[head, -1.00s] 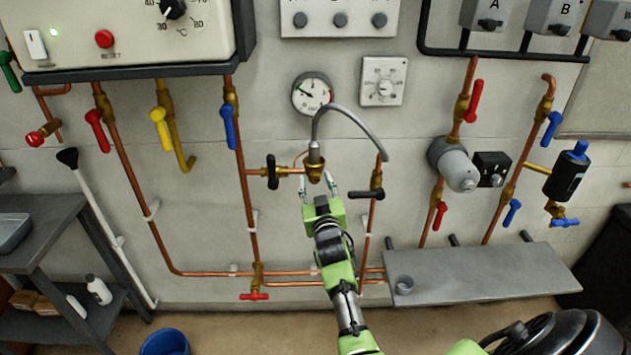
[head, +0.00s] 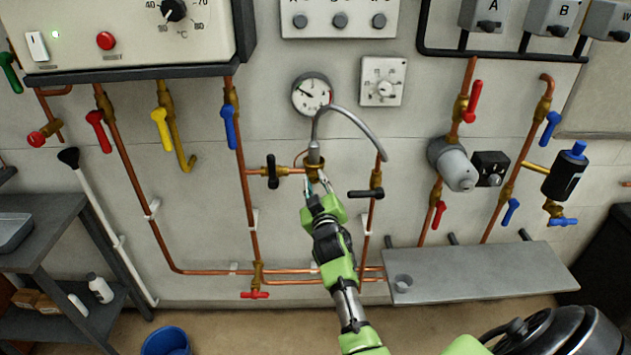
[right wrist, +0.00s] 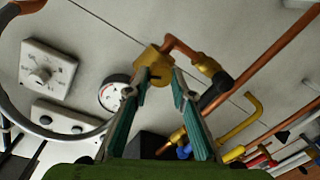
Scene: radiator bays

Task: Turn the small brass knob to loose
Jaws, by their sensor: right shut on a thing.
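The small brass knob (head: 315,171) is part of the brass fitting at the lower end of the grey hose, at the middle of the wall. My right gripper (head: 316,184) reaches up to it from below and is shut on it, its fingertips partly hiding it. In the right wrist view, the brass piece (right wrist: 155,62) shows between the tips of the two teal fingers (right wrist: 162,84). Any loose or tight mark on the knob is too small to see. My left gripper is not in view.
A black lever valve (head: 272,171) is close left of the knob, and another black lever (head: 366,194) is close right. A grey shelf (head: 480,274) stands lower right.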

